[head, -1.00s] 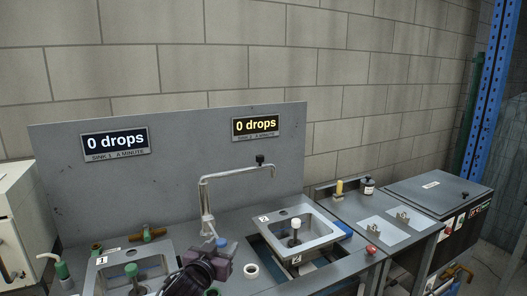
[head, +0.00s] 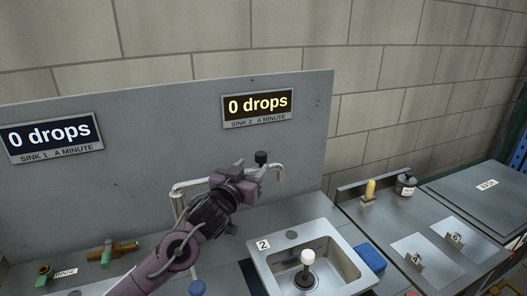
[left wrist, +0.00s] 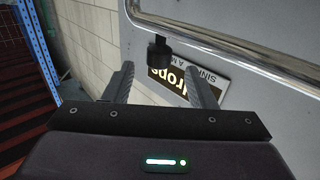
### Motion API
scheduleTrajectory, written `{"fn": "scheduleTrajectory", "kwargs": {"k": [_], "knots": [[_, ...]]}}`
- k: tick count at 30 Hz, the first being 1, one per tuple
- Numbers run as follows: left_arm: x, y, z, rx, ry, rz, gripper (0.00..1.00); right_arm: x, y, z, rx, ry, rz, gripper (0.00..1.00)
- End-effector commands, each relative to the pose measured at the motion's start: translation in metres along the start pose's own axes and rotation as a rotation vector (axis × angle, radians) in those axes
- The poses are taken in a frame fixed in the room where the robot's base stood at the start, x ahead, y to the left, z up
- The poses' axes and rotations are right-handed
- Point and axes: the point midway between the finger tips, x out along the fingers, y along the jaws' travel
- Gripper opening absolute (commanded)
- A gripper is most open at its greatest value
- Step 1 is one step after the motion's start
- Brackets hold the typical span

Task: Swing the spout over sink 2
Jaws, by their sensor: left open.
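The chrome spout (head: 188,187) rises behind the counter and runs right to a downturned tip, with a black knob (head: 261,157) near that end. My left gripper (head: 258,174) is open beside the knob and hides part of the spout. In the left wrist view, the knob (left wrist: 160,50) shows just beyond the gap between the open fingers (left wrist: 160,72), with the spout pipe (left wrist: 230,47) running past it. Sink 2 (head: 268,265) is lower right, with a white-capped plug in it. I cannot tell how far the tip is from its basin. My right gripper is not in view.
A grey back panel (head: 180,130) stands behind the spout, with two signs, both reading 0 drops. A blue block (head: 370,256) sits right of sink 2. A yellow cylinder (head: 370,188) and a dark jar (head: 405,184) stand further right.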

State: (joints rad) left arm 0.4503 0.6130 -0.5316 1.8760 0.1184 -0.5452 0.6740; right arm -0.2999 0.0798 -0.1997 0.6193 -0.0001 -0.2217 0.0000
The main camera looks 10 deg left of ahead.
Motion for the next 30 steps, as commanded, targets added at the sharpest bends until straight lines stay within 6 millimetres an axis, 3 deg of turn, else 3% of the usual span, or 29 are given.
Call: {"fn": "scheduleTrajectory", "kwargs": {"k": [12,25,30], "knots": [[0.059,0.0,-0.003,0.0,0.001,0.0,0.51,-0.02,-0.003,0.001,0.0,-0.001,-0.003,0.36],[0.07,0.0,-0.001,0.001,0.001,0.001,0.51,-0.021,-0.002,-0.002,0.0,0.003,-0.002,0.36],[0.07,0.0,-0.001,0.001,0.0,0.0,0.31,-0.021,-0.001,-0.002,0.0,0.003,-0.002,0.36]]}}
